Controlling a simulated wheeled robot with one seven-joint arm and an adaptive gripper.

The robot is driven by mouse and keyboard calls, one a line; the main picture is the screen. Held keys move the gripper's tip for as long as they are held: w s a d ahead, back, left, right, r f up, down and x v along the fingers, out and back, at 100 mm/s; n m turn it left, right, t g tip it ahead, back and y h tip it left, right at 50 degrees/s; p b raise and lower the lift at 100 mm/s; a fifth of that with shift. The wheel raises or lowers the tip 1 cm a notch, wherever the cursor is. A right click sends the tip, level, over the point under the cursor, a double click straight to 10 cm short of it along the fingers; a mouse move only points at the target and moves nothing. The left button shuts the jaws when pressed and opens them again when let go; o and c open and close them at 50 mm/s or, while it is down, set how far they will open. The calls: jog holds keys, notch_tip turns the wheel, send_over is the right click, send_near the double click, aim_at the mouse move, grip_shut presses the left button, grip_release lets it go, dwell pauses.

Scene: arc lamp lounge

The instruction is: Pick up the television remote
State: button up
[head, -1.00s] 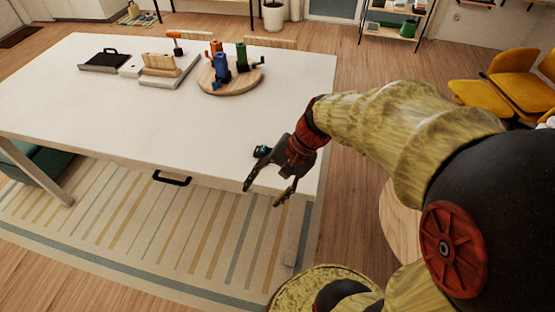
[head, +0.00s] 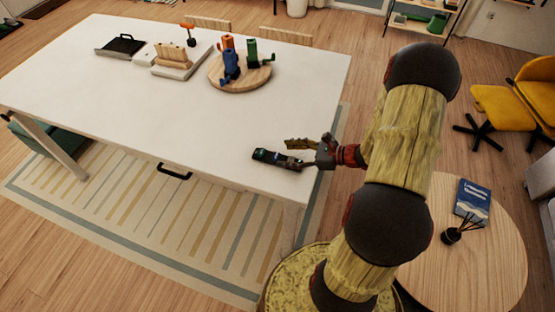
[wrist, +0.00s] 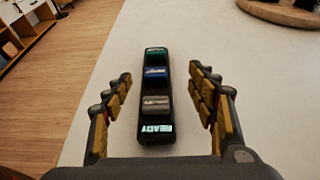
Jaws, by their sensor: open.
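The television remote (wrist: 155,104) is a slim black bar with green, blue and grey blocks along it and a lit strip at its near end. It lies on the white table (head: 120,100) near the right end of its front edge. The remote (head: 277,158) also shows in the head view. My gripper (head: 296,155) is just to its right, low over the table corner. In the wrist view the two fingers of my gripper (wrist: 155,100) are spread wide, one on each side of the remote, with gaps on both sides. Nothing is held.
A round wooden board (head: 243,80) with several coloured items stands farther back on the table. A black-handled tray (head: 122,46) and a wooden block (head: 172,60) stand at the back left. A round side table (head: 480,260) is at the right. The table around the remote is clear.

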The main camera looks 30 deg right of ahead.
aim_at(276, 155)
jog(key=x, duration=0.3)
jog(key=shift+a+f+b, duration=0.2)
jog(key=shift+a+b, duration=0.2)
jog(key=shift+a, duration=0.1)
jog(key=shift+w+a+f, duration=0.2)
jog(key=shift+w+a, duration=0.1)
jog(key=shift+w, duration=0.2)
jog(key=shift+c, duration=0.3)
jog(key=c, duration=1.3)
jog(key=shift+r, duration=0.1)
